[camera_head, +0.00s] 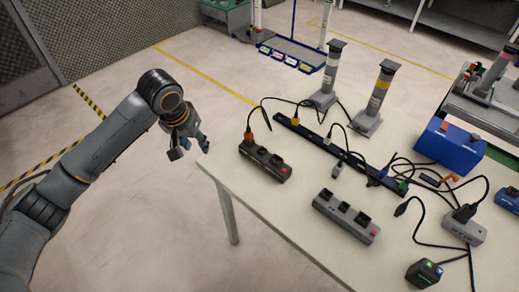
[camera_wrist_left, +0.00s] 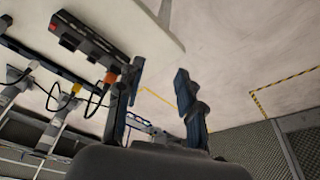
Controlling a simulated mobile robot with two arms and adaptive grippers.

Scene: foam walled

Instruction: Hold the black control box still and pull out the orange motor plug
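A dark box (camera_head: 264,160) with a red end and several sockets lies near the table's left edge. An orange plug (camera_head: 249,136) with a black cable sits at its far end. In the left wrist view the box (camera_wrist_left: 88,38) and the orange plug (camera_wrist_left: 110,77) show at upper left, the plug close to one finger in the picture. My left gripper (camera_head: 190,148) is open and empty, left of the box beyond the table edge. Its spread fingers show in the left wrist view (camera_wrist_left: 158,92). My right gripper is not in view.
A black power strip (camera_head: 335,150), loose cables, two grey posts and a blue box (camera_head: 450,144) crowd the back and right.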

